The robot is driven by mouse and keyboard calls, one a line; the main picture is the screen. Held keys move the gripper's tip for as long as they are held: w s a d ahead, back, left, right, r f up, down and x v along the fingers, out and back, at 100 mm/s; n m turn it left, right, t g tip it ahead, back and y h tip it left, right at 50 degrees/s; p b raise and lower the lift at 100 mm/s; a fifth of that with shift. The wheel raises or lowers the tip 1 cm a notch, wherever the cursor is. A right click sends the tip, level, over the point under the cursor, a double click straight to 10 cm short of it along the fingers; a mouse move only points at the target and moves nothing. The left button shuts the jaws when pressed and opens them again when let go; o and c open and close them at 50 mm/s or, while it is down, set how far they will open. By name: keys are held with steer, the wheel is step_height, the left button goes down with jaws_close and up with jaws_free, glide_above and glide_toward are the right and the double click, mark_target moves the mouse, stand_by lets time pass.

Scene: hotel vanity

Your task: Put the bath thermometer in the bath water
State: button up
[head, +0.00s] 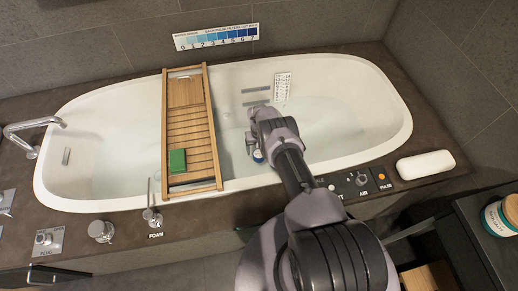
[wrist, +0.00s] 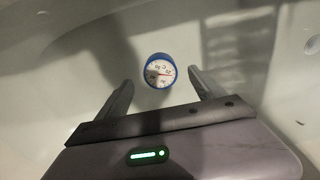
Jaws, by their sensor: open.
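The bath thermometer (wrist: 159,71) is a small round dial with a white face and blue rim, in the wrist view. In the head view, its blue-and-white edge (head: 258,156) shows inside the tub by the near wall, partly hidden by my arm. The bathtub (head: 390,150) is white and holds clear, faint water (head: 325,125). My gripper (wrist: 160,79) is open over the tub, with the thermometer between and just beyond its fingertips. Neither finger visibly touches it. I cannot tell whether it floats or how deep it sits.
A wooden bath caddy (head: 200,133) spans the tub left of my gripper, with a green block (head: 177,161) on it. A tap (head: 35,125) stands at the left end. A white bar (head: 425,165) lies on the right ledge, beside control knobs (head: 362,180).

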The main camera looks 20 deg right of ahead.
step_height(320, 180, up, 17)
steer(key=p, duration=0.9)
steer(key=shift+r, duration=0.2)
